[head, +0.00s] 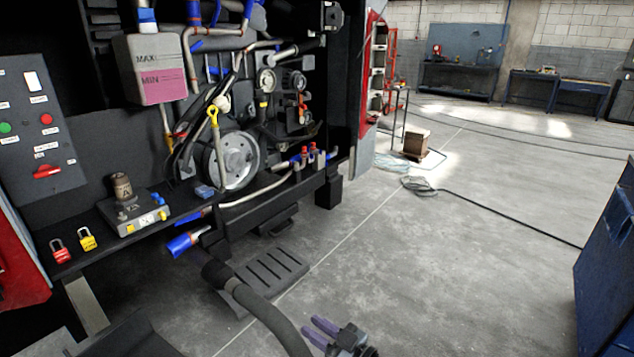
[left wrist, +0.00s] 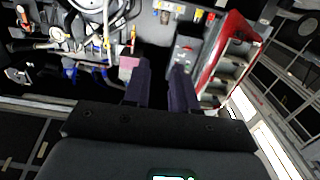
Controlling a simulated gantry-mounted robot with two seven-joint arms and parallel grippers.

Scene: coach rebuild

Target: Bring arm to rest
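My left gripper (head: 316,328) shows at the bottom edge of the head view, above the floor and in front of the vehicle's open engine bay. Its two purple fingers are apart. In the left wrist view the fingers of the left gripper (left wrist: 161,66) are also spread with a gap between them, and nothing is held. The engine bay shows beyond them. Most of my left arm is out of the head view. My right gripper is in neither view.
A dark grey hose (head: 262,309) runs close to the left of the gripper. The open engine bay with a pulley (head: 231,160) stands behind. A blue cabinet (head: 606,270) is at the right edge. Floor (head: 450,270) between is clear, with a cable (head: 500,210) farther back.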

